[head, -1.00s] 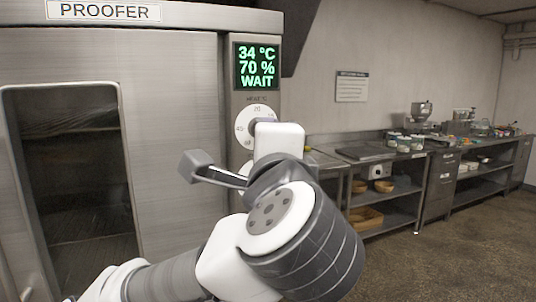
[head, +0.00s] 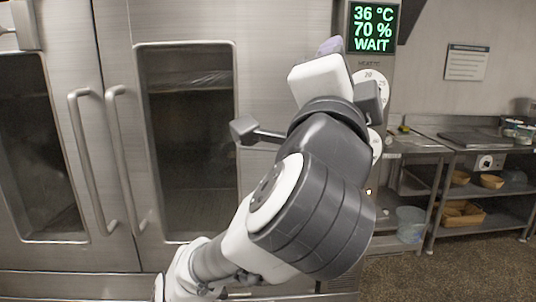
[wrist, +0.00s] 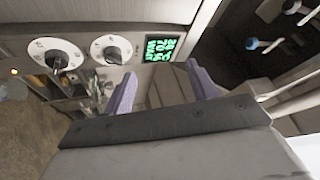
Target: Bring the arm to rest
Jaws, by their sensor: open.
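My gripper (wrist: 163,88) shows two lavender fingers spread apart in the wrist view, with nothing between them. In the head view my arm rises from the bottom centre and bends up in front of the proofer's right side. One lavender fingertip (head: 330,46) shows beside the display there; the rest of the gripper is hidden behind the white wrist. The proofer (head: 275,80) is a steel cabinet with glass doors, both closed. Its green display (head: 372,28) reads 36 °C, 70 %, WAIT. The wrist view shows the display (wrist: 163,50) beyond the fingers.
Two white dials, a left one (wrist: 57,54) and a right one (wrist: 112,48), sit beside the display in the wrist view. Upright door handles (head: 128,160) stick out at the left. A steel bench (head: 480,145) with bowls and a bucket (head: 410,224) stands at the right, with open floor before it.

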